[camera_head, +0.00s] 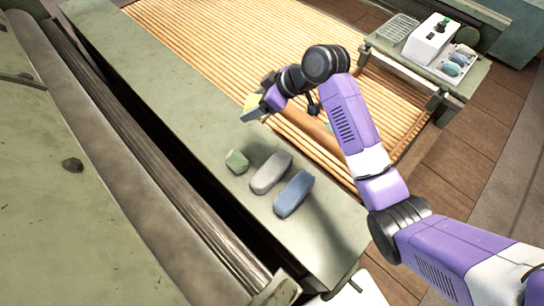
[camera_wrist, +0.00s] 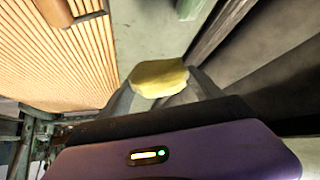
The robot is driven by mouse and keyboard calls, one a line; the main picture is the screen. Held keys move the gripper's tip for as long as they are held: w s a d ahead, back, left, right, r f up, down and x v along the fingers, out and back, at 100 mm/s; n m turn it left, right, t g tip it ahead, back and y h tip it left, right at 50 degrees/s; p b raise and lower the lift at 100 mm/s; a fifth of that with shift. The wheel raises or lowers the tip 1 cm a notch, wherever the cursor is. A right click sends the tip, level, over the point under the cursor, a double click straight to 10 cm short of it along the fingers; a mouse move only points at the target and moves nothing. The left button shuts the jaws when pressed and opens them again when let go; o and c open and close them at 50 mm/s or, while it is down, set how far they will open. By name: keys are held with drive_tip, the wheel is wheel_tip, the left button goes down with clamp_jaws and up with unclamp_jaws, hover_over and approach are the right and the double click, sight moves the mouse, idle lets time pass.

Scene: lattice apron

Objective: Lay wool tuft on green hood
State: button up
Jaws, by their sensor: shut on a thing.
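My gripper (camera_head: 254,108) is shut on a pale yellow lump, which I take to be the wool tuft (camera_wrist: 160,77). In the wrist view the tuft sits between the two grey fingertips; in the head view it shows as a small yellow patch (camera_head: 251,101). My gripper is over the far part of the long green ledge, beside the slatted bed. The broad green panel at the left of the head view, which looks like the green hood (camera_head: 70,230), is apart from my gripper, across a dark gap.
A green block (camera_head: 237,161), a grey block (camera_head: 271,173) and a blue block (camera_head: 294,194) lie on the ledge (camera_head: 170,90). The slatted bed (camera_head: 210,40) lies behind. A side shelf (camera_head: 440,82) at right holds a white box (camera_head: 430,42) and small pieces.

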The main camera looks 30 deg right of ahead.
wheel_tip(320, 180, down, 18)
drive_tip(key=shift+r, duration=0.1)
idle(0.4)
drive_tip(key=shift+f+b, duration=0.2)
drive_tip(key=shift+b, duration=0.15)
drive_tip(key=o, duration=1.3)
drive_tip(key=shift+r, duration=0.15)
drive_tip(key=shift+s+d+r, duration=0.1)
drive_tip(key=shift+s+r, duration=0.05)
drive_tip(key=shift+r, duration=0.1)
drive_tip(key=p+v, duration=0.1)
drive_tip(key=v, duration=1)
drive_tip(key=shift+s+d, duration=0.1)
drive_tip(key=shift+s, duration=0.15)
